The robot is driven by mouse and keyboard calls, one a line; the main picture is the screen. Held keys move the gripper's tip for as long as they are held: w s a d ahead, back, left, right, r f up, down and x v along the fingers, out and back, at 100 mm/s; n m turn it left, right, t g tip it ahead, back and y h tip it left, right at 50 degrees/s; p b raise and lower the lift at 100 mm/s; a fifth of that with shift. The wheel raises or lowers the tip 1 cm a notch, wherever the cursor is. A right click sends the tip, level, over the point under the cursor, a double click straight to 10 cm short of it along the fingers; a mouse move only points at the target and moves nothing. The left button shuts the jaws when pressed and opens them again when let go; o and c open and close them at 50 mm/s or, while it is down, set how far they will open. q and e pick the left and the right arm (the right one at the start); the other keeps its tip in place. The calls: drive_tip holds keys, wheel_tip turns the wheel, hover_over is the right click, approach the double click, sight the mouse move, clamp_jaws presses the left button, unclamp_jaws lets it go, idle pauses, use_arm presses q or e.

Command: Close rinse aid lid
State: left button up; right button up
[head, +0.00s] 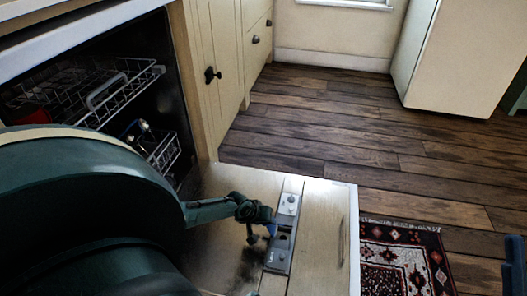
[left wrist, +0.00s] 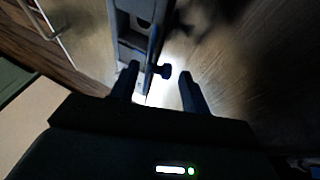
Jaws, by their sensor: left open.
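The rinse aid lid (left wrist: 152,68) is a thin dark flap with a small knob, seen edge-on in the left wrist view. It stands raised from the grey dispenser (head: 279,257) on the lowered dishwasher door (head: 320,240). In the head view the lid shows as a small blue piece (head: 272,229). My left gripper (left wrist: 159,74) is open, with one finger on each side of the lid and its knob; contact is unclear. In the head view my left gripper (head: 256,213) is over the dispenser's left side. A dark blue part at the right edge may be my right gripper (head: 513,266).
The dishwasher racks (head: 120,85) are inside the cavity at left. Cream cabinets (head: 215,60) stand behind the door. A patterned rug (head: 400,262) lies right of the door. The wooden floor (head: 330,125) beyond is clear up to a pale appliance (head: 460,50).

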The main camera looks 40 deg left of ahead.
use_arm(q)
drive_tip(key=shift+c, duration=0.3)
drive_tip(key=c, duration=0.8)
